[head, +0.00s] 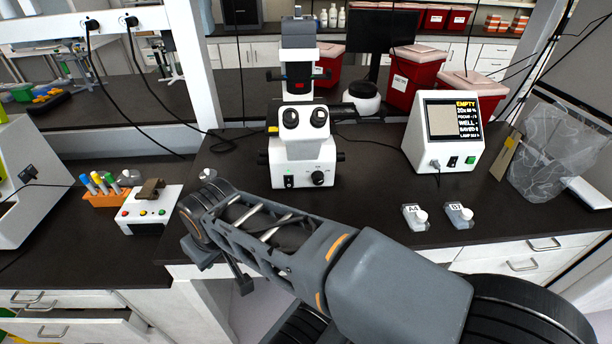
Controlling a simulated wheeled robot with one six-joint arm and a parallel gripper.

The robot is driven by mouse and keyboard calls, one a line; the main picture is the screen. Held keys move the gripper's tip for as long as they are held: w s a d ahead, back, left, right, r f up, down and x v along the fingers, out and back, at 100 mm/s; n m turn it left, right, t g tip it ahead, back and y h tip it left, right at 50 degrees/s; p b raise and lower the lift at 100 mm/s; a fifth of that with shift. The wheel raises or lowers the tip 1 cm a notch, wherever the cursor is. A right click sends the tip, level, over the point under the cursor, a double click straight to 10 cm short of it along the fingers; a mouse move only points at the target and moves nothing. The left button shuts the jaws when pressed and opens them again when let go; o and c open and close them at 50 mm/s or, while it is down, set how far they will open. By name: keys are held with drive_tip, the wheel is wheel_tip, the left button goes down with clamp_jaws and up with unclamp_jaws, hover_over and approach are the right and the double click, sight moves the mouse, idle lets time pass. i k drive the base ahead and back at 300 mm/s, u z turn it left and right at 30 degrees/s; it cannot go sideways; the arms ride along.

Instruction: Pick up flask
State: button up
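Two small clear flasks with white caps lie on the dark bench at the right, in the head view. The left flask (412,213) has a label reading A4. The right flask (457,211) has a label reading B7. They lie side by side with a gap between them, close to the bench's front edge. My arm crosses the lower middle of the view, left of and in front of both flasks. I cannot make out my gripper's fingers; nothing shows touching either flask.
A microscope (301,150) stands mid-bench. A device with a screen (440,135) stands behind the flasks. A crumpled clear bag (550,160) lies far right. A white button box (150,208) and orange tube rack (107,198) stand left. Bench around the flasks is clear.

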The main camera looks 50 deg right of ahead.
sight(416, 219)
drive_tip(key=u, duration=0.95)
drive_tip(key=k, duration=1.5)
drive_tip(key=z, duration=1.55)
